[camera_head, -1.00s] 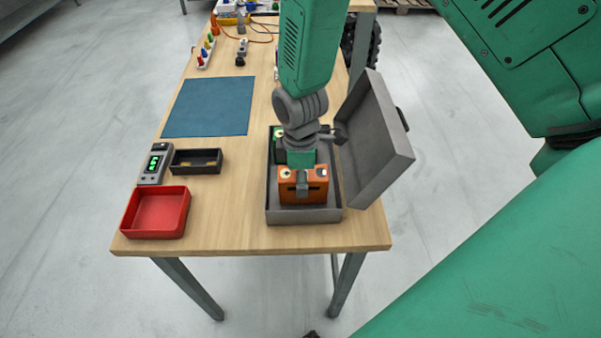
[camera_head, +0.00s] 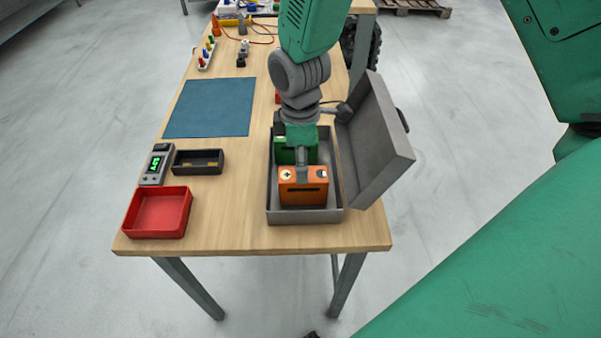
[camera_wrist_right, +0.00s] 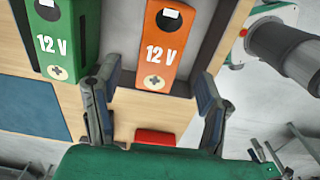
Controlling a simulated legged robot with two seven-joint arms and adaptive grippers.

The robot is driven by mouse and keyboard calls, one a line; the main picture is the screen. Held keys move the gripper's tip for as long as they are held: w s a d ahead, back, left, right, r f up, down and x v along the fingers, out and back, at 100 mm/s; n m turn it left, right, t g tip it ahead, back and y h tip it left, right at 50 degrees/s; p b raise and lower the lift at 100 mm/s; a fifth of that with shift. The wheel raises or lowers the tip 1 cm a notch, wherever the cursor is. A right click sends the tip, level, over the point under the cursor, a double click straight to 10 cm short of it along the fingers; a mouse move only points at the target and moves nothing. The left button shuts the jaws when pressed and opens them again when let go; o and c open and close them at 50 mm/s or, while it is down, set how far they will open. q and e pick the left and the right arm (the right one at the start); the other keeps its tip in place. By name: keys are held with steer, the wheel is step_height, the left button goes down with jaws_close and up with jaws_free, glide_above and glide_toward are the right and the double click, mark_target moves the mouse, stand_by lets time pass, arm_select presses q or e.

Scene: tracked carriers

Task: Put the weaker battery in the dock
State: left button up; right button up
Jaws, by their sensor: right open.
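An orange battery (camera_head: 303,192) stands in the near part of an open grey case (camera_head: 275,216). A green battery (camera_head: 284,156) stands behind it, partly hidden by my right gripper (camera_head: 302,170). In the right wrist view the orange battery (camera_wrist_right: 164,40) and green battery (camera_wrist_right: 66,38) both read 12 V. My right gripper (camera_wrist_right: 155,78) is open there, its fingers on either side of the orange battery's near end; contact is unclear. A black tray with brass-coloured contacts, apparently the dock (camera_head: 180,167), lies left of the case. My left gripper is out of view.
A small meter with a green display (camera_head: 156,164) is beside the dock; its reading is too small to tell. A red tray (camera_head: 134,228) sits at the near left corner. A blue mat (camera_head: 210,107) lies flat beyond. The case lid (camera_head: 372,145) stands open at right.

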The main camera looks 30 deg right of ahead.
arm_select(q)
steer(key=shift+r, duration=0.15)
arm_select(e)
step_height(320, 180, up, 5)
steer(key=shift+a+r, duration=0.1)
steer(key=shift+r, duration=0.05)
stand_by(0.4)
